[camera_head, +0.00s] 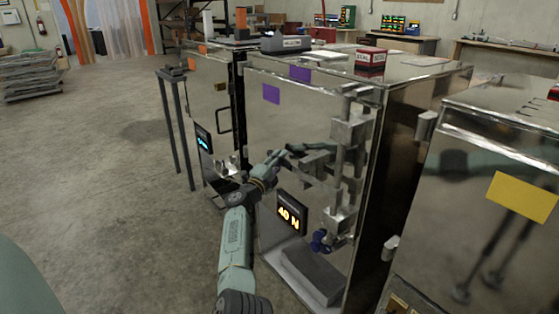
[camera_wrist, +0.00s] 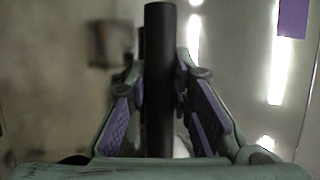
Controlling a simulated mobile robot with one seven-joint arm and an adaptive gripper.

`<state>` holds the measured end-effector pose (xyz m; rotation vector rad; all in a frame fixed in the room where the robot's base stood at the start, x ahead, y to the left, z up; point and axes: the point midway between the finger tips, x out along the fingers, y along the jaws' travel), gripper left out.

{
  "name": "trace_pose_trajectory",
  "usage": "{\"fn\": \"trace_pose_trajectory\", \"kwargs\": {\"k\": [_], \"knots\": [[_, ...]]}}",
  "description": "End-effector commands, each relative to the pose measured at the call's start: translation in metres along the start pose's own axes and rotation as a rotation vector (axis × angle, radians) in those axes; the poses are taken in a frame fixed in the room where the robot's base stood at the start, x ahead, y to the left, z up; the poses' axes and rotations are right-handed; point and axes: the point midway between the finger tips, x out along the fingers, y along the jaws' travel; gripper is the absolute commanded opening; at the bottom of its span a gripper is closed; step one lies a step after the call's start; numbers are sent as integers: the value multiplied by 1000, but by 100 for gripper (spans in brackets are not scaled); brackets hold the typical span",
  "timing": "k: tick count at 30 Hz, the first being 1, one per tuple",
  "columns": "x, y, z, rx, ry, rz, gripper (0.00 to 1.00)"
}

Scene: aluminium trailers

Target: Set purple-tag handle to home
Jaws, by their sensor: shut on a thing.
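The purple tag (camera_head: 271,93) is on the shiny metal door of the middle unit in the head view. A second purple patch (camera_head: 300,74) is on its top edge. My gripper (camera_head: 282,157) is at this door, left of the grey latch hardware (camera_head: 345,150). In the wrist view a dark round handle bar (camera_wrist: 159,75) stands between the two purple-padded fingers, and my gripper (camera_wrist: 165,110) is shut on it. In the head view the handle is hard to tell from the gripper and its reflection. A purple tag (camera_wrist: 293,18) also shows at upper right in the wrist view.
A display reading 40 N (camera_head: 291,213) is low on the door. A blue knob (camera_head: 320,241) and grey block (camera_head: 312,275) are below. A yellow-tag unit (camera_head: 522,196) stands close at right, another unit (camera_head: 212,95) behind left.

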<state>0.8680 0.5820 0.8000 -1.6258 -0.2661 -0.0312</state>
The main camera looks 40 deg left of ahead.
Motion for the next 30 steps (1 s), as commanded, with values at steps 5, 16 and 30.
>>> {"fn": "trace_pose_trajectory", "kwargs": {"k": [5,16,30], "knots": [[4,-1,-6,1,11,0,0],[6,-2,-7,2,12,-1,28],[2,-1,-3,1,5,0,41]]}}
